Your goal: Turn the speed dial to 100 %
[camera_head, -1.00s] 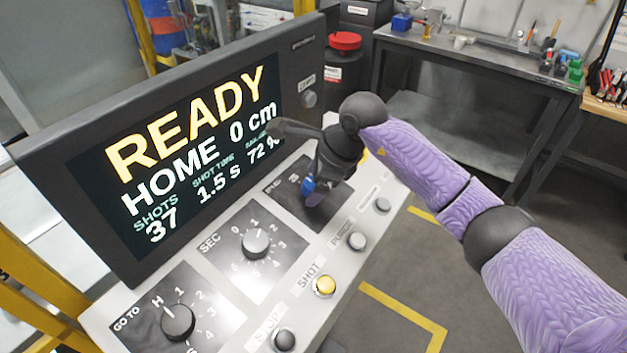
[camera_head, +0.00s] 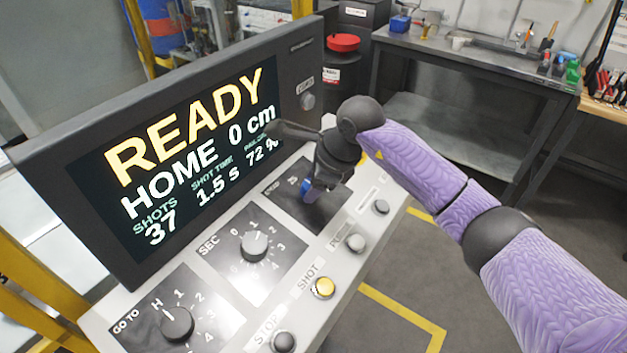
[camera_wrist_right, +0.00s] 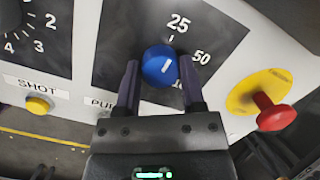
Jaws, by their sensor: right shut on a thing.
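The speed dial is a blue knob with a short white line; it shows in the right wrist view (camera_wrist_right: 158,62), with marks 25 and 50 beside it and a lower mark partly hidden. In the head view a little of the blue dial (camera_head: 306,185) shows under my dark right gripper (camera_head: 310,190). In the right wrist view my right gripper (camera_wrist_right: 160,85) has one finger on each side of the dial and is shut on it. The screen (camera_head: 190,150) reads READY, HOME 0 cm, 37 shots, 1.5 s and 72 %. My left gripper is out of view.
The panel holds a GO TO dial (camera_head: 177,322), a SEC dial (camera_head: 254,245), a yellow SHOT button (camera_head: 323,288) and a STOP button (camera_head: 284,341). A red button on a yellow plate (camera_wrist_right: 272,112) is right of the dial. A workbench (camera_head: 480,60) stands behind.

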